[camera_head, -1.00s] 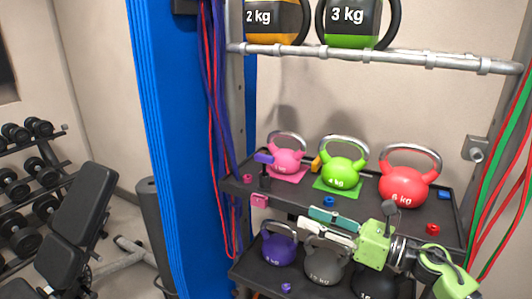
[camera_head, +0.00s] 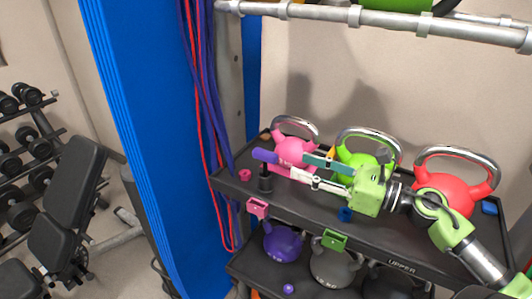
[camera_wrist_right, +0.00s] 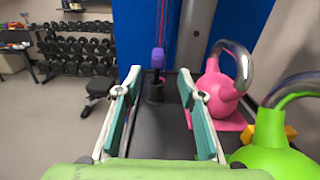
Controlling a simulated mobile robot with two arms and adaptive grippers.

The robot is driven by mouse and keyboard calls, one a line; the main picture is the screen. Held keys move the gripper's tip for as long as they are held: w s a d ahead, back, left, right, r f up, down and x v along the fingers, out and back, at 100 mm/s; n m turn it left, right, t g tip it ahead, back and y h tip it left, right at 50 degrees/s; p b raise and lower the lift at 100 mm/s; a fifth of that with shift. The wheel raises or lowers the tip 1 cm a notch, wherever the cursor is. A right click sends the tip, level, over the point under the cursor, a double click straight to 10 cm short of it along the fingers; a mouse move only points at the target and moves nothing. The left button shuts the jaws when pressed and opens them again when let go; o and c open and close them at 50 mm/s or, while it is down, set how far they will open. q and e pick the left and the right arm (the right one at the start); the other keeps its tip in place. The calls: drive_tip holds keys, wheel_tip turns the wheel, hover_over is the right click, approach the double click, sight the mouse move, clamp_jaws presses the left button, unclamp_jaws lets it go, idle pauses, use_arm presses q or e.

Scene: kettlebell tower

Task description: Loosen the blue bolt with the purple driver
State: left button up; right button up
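The purple driver (camera_head: 264,156) stands upright in a black holder (camera_head: 265,180) at the left of the upper shelf. In the wrist view, its purple handle (camera_wrist_right: 158,58) appears straight ahead, between the fingertips in the picture. My right gripper (camera_head: 301,167) is open and empty, its fingers pointing left toward the driver with a gap between. Its teal-padded fingers also frame the wrist view (camera_wrist_right: 159,82). A small blue piece, apparently the blue bolt (camera_head: 345,214), sits near the shelf's front edge below my right gripper. Another blue piece (camera_head: 489,208) lies at the far right. My left gripper is not in view.
Pink (camera_head: 291,150), green (camera_head: 352,158) and red (camera_head: 440,200) kettlebells stand behind my right arm. A pink bolt (camera_head: 244,175) is left of the holder. Pink (camera_head: 258,208) and green (camera_head: 334,240) brackets hang on the front edge. Darker kettlebells stand on the lower shelf.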

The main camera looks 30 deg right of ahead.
sight(265, 156)
drive_tip(key=p+x, duration=0.1)
drive_tip(key=x, duration=0.5)
drive_tip(key=shift+w+p, duration=0.15)
drive_tip(key=shift+p, duration=0.2)
drive_tip(key=p+x, duration=0.3)
drive_tip(key=x, duration=0.1)
drive_tip(key=shift+a+f, duration=0.1)
drive_tip(key=shift+a, duration=0.15)
drive_tip(key=shift+w+a+f, duration=0.2)
drive_tip(key=shift+w+a, duration=0.15)
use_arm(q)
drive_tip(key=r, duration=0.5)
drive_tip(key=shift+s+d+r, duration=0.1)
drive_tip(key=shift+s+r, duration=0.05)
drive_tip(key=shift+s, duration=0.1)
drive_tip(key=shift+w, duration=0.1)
use_arm(e)
clamp_jaws()
